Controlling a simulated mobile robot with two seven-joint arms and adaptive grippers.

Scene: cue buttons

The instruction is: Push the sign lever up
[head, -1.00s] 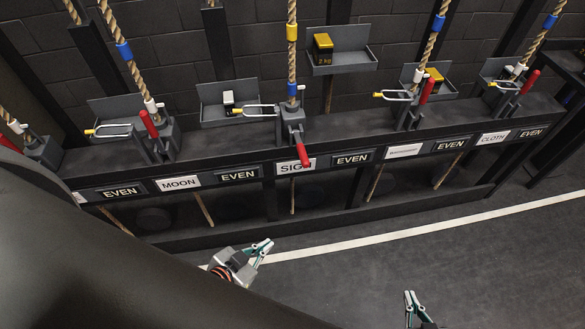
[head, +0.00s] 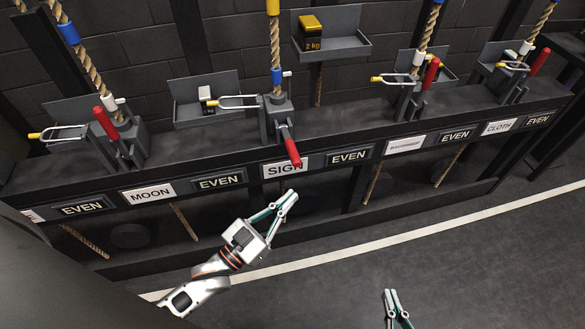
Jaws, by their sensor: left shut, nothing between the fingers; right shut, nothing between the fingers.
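The sign lever (head: 291,150) has a red handle that points down and forward from its grey bracket, its tip over the white SIGN plate (head: 279,170). A rope with yellow and blue bands rises above its bracket. My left gripper (head: 290,197) is shut and empty, just below and in front of the SIGN plate, apart from the lever. My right gripper (head: 389,293) is shut and empty at the bottom of the head view, over the floor, far from the lever.
Other red levers at the MOON (head: 107,123), blurred-plate (head: 431,72) and CLOTH (head: 540,62) stations point up. Wire loops with yellow ends stick out beside the levers. A 2 kg weight (head: 311,33) sits on a raised shelf. The floor in front is clear.

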